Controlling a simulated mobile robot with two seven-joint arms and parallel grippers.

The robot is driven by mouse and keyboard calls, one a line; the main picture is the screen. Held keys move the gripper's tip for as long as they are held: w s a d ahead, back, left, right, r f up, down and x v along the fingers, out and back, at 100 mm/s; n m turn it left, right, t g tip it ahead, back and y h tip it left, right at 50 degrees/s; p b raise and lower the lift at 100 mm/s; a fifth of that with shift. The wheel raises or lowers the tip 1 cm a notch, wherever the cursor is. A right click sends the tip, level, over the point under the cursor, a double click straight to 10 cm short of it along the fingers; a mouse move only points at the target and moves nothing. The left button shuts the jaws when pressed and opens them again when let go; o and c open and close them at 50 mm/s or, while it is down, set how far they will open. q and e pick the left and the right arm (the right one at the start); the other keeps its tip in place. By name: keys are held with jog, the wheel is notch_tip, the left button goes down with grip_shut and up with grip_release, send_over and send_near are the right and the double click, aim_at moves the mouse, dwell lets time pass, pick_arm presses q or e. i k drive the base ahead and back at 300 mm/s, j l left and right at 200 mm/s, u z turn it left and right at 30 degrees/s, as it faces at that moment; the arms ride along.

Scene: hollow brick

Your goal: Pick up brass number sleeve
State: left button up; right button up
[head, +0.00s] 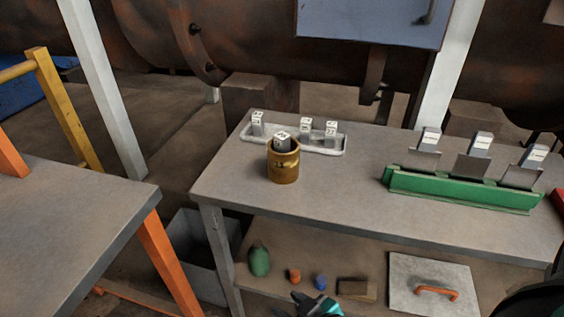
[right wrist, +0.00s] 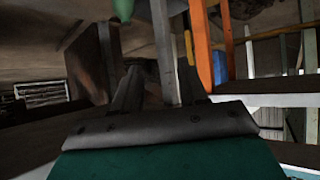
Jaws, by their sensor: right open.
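The brass number sleeve (head: 283,169) stands upright on the grey workbench, left of its middle, with a grey metal number block (head: 282,141) sticking out of its top. My right gripper (head: 306,297) shows at the bottom edge of the head view, low and in front of the bench, well apart from the sleeve. It is open and empty. Its two dark fingers also show in the right wrist view (right wrist: 158,88), where the sleeve is not seen. My left gripper is not in view.
A pale tray (head: 333,150) with several number blocks lies behind the sleeve. A green rack (head: 460,190) with upright plates stands at the right of the workbench (head: 340,195). A lower shelf holds small objects and a plate with an orange handle (head: 437,293).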

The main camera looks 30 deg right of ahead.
aim_at(283, 168)
jog(key=j+z, duration=0.1)
jog(key=z, duration=0.3)
jog(key=j+z, duration=0.1)
jog(key=z, duration=0.3)
jog(key=i+j+z, duration=0.1)
jog(key=z, duration=0.25)
